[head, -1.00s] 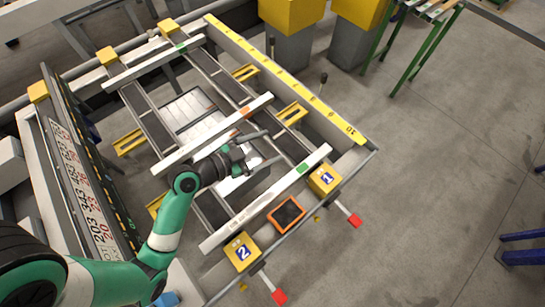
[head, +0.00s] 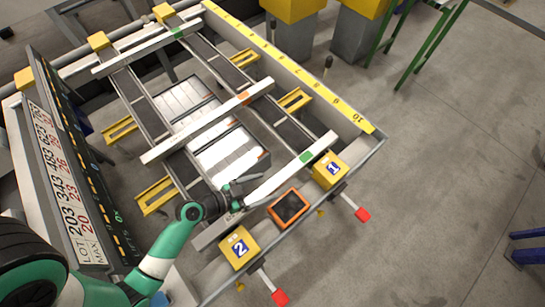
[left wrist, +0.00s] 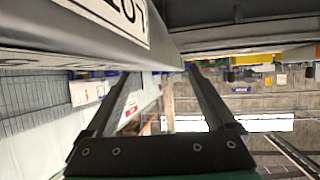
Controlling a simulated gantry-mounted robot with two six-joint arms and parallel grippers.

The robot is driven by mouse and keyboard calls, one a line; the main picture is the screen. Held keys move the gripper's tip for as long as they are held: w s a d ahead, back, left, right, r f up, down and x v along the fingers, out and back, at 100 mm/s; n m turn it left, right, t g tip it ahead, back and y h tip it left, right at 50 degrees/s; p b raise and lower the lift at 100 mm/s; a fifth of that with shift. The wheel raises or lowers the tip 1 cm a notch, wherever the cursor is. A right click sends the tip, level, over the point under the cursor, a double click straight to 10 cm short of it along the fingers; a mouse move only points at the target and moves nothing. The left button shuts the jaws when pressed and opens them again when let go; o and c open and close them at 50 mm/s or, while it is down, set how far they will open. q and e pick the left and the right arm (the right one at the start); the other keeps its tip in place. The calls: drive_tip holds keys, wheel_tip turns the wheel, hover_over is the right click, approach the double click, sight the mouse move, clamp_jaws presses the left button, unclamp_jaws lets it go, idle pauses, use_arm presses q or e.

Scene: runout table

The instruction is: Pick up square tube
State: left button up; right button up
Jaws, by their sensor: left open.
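Three long pale square tubes lie across the runout table: a far one with a green mark (head: 150,50), a middle one with an orange mark (head: 205,125) and a near one with a green mark (head: 285,172). My left gripper (head: 243,186) is open at the near tube and hides part of its middle. In the left wrist view the open fingers (left wrist: 158,70) have no tube visibly between them. A pale beam with a dark printed label (left wrist: 170,38) runs close above them there. Contact cannot be told. My right gripper is not in view.
The table has dark rails, yellow brackets (head: 295,100) and a yellow scale (head: 290,65) along its right side. Yellow blocks marked 1 (head: 328,170) and 2 (head: 239,247) and an orange-framed panel (head: 289,207) stand at the front. A number board (head: 72,165) stands left.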

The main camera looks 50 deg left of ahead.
sight(273, 185)
use_arm(q)
drive_tip(key=shift+x, duration=1.15)
clamp_jaws()
drive_tip(key=shift+r, duration=0.1)
